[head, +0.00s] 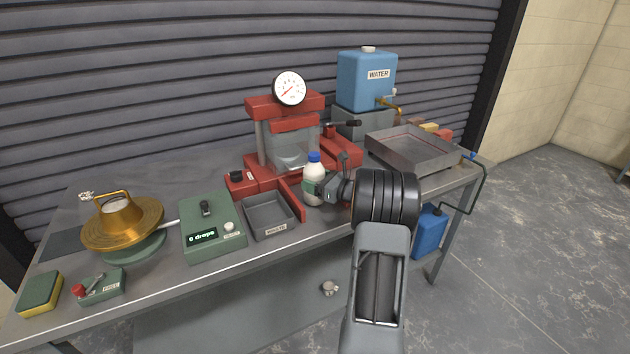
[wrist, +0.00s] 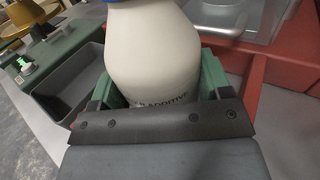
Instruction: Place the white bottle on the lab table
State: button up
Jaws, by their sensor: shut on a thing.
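My gripper (head: 318,189) reaches in from the right and is shut on the bottle. In the wrist view the bottle (wrist: 152,55) fills the middle, with the green finger pads (wrist: 160,88) on both sides of it. Part of its lettering shows; the rest is hidden by the gripper. I cannot tell whether its base touches the table.
A grey waste tray (head: 268,217) is just left of the bottle. A red press (head: 275,182) with a gauge stands behind it. A green counter box (head: 212,228) and a brass flow table (head: 122,225) are further left. A metal pan (head: 412,148) and blue water tank (head: 366,82) are at the right.

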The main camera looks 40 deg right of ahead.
jog(key=shift+f, duration=0.1)
jog(key=o, duration=1.3)
jog(key=shift+r, duration=0.3)
jog(key=b+v, duration=0.1)
jog(key=v, duration=1.1)
jog(key=shift+f, duration=0.15)
